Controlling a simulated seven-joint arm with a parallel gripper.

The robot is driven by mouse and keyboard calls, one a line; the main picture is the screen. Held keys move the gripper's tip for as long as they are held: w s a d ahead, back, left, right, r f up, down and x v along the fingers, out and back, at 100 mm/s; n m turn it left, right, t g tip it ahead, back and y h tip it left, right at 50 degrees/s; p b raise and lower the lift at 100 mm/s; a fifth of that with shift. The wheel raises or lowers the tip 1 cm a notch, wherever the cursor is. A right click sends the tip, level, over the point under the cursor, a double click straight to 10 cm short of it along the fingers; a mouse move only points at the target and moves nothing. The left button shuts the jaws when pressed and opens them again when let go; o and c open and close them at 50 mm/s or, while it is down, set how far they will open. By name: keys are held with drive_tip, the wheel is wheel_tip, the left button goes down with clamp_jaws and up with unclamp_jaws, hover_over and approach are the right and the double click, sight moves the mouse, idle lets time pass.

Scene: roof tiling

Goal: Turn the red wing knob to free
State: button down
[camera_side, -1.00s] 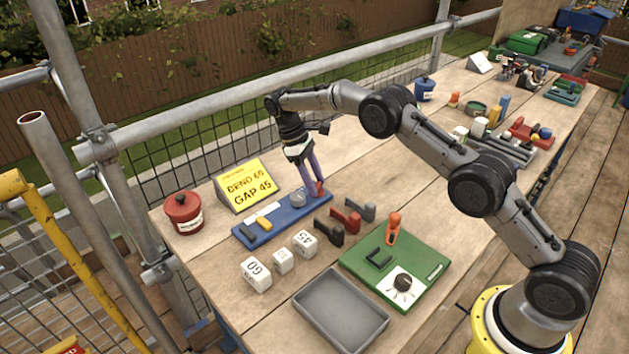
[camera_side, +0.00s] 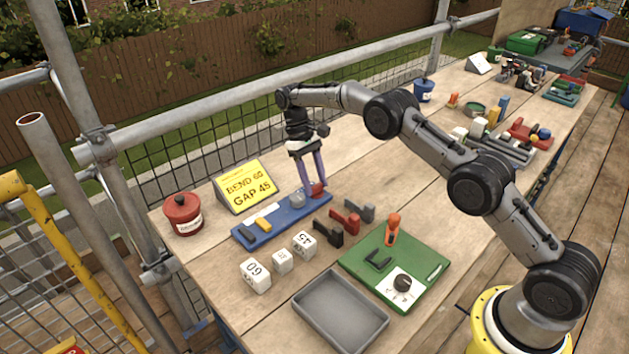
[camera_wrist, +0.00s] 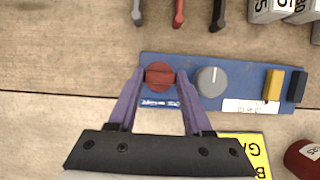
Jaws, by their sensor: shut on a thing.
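The red wing knob (camera_wrist: 160,76) sits at one end of the blue base (camera_wrist: 237,72) in the wrist view. In the side view the red knob (camera_side: 317,190) is at the right end of the blue base (camera_side: 283,222). My gripper (camera_wrist: 160,82) has its two purple fingers on either side of the knob and is shut on it. In the side view my gripper (camera_side: 312,188) reaches down to the knob from above. The lettering on the base near the knob is partly hidden and too small to read.
Beside the knob on the base are a grey knob (camera_wrist: 210,81), a yellow block (camera_wrist: 273,85) and a dark block (camera_wrist: 298,87). A yellow sign (camera_side: 243,186) reads BEND 60, GAP 45. Clamps, white cubes, a green board (camera_side: 420,250) and a grey tray (camera_side: 340,310) stand nearer the front.

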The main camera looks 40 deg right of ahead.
drive_tip(key=shift+c, duration=1.6)
unclamp_jaws()
drive_tip(key=shift+w+r, duration=0.15)
drive_tip(key=shift+r, duration=0.15)
wheel_tip(320, 180, up, 9)
drive_tip(key=shift+w, duration=0.4)
drive_tip(key=shift+r, duration=0.1)
